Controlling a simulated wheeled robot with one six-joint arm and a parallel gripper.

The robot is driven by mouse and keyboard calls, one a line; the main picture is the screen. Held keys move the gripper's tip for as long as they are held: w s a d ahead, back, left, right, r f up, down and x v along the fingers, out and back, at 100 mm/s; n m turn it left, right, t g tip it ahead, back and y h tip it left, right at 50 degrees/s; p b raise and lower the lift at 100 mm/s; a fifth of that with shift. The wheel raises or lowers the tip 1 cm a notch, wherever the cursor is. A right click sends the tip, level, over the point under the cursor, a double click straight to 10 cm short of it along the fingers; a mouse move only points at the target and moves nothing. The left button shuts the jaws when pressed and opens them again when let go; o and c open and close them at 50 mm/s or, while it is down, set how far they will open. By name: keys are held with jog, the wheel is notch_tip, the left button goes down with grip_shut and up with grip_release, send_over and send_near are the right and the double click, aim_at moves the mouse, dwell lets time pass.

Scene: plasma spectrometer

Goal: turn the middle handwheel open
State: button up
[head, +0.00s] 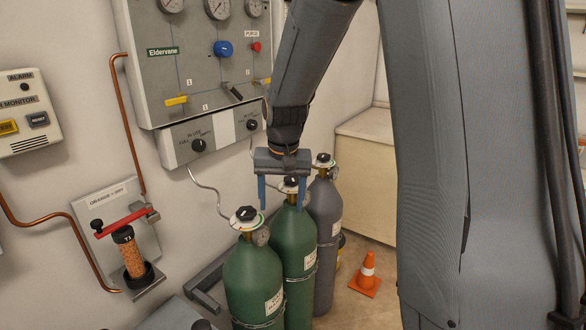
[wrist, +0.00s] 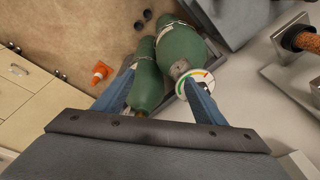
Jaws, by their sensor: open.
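The middle handwheel (head: 291,183) is a small black knob on a white collar, on top of the middle green cylinder (head: 294,240). My gripper (head: 282,206) points down around this spot in the head view, its two blue fingers spread and the knob showing between them. I cannot tell how deep the fingers reach or whether they touch it. The knob is not clearly seen there.
A green cylinder with its own handwheel (head: 246,213) stands at front left, and a grey cylinder (head: 325,212) with another handwheel (head: 323,158) behind right. A gauge panel (head: 198,75) hangs on the wall. An orange cone (head: 366,275) stands on the floor at right.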

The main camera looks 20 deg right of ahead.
jog(key=w+d+r+m, duration=0.1)
jog(key=w+d+m, duration=0.3)
jog(key=w, duration=0.8)
jog(key=m+g, duration=0.2)
jog(key=m, duration=0.4)
send_over(292, 178)
jog(key=shift+w+r, duration=0.1)
jog(key=shift+f+p, duration=1.55)
jog(key=shift+f, duration=2.3)
jog(key=c, duration=1.1)
jog(key=shift+o, duration=0.2)
